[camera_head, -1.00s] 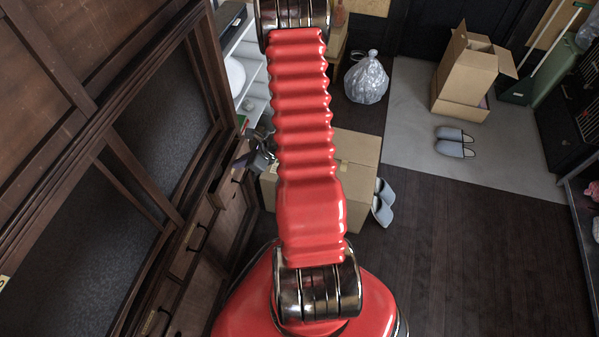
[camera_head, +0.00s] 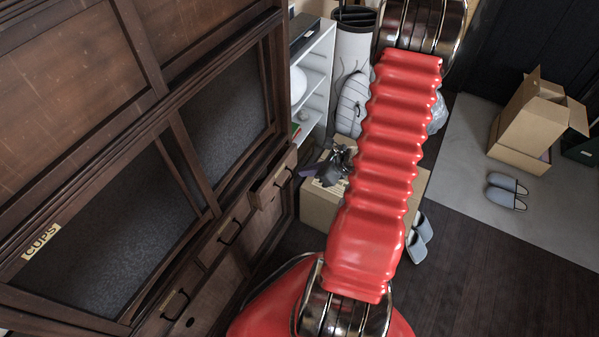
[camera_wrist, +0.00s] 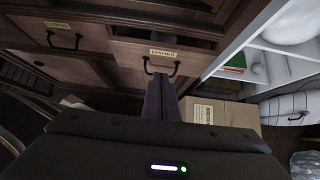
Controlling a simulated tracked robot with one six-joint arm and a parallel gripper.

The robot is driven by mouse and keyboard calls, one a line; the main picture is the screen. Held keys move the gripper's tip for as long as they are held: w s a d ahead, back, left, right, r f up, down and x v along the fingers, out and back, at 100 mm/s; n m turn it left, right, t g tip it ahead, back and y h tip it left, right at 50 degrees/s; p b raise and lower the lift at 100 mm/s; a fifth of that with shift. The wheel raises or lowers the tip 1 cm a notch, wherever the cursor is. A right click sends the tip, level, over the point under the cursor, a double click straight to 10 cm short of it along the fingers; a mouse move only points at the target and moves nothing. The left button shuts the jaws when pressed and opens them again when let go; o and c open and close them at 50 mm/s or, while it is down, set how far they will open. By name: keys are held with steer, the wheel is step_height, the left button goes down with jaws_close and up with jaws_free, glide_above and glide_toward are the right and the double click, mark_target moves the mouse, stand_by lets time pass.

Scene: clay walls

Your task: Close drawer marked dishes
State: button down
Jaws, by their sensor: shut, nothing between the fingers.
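The drawer marked dishes (camera_wrist: 125,50) shows in the wrist view, with a pale label and a dark curved handle (camera_wrist: 160,70). It stands partly pulled out of the dark wooden cabinet, with a dark gap above its front. In the head view it is the farthest small drawer (camera_head: 272,186), sticking out. My gripper (camera_head: 306,171) is to the right of the drawer front in the head view. In the wrist view its dark fingers (camera_wrist: 161,82) are shut and empty, with the tips close below the handle. I cannot tell whether they touch it.
More drawers with handles (camera_head: 228,232) run along the cabinet toward me. A cardboard box (camera_head: 318,208) stands behind my gripper. White shelves (camera_head: 316,75) stand just past the cabinet. Grey slippers (camera_head: 417,240) lie beside the box.

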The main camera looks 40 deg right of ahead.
steer(key=v, duration=0.4)
steer(key=shift+s+d+r, duration=0.1)
steer(key=c, duration=2.5)
jaws_free()
steer(key=shift+o, duration=1)
steer(key=shift+r, duration=0.1)
steer(key=shift+o, duration=0.5)
steer(key=w+a+r+n+g+y, duration=0.1)
steer(key=w+a+r+n, duration=0.2)
steer(key=a+r+n, duration=0.4)
steer(key=shift+w+a+r+n+y, duration=0.3)
steer(key=shift+w+a+r, duration=0.1)
steer(key=shift+a+r, duration=0.45)
steer(key=s+a+r+n+g+h, duration=0.1)
steer(key=s+a+r+n+g, duration=0.1)
steer(key=a+r+n, duration=0.55)
steer(key=s+a+r+n+g+h, duration=0.1)
steer(key=s+a+r+n+g, duration=0.15)
steer(key=a+r+n, duration=0.55)
steer(key=s+a+r+n+t+h, duration=0.2)
steer(key=s+r+n, duration=0.4)
steer(key=n, duration=0.3)
steer(key=shift+a+r+t+h, duration=0.35)
steer(key=shift+a+r, duration=0.25)
steer(key=shift+a, duration=0.15)
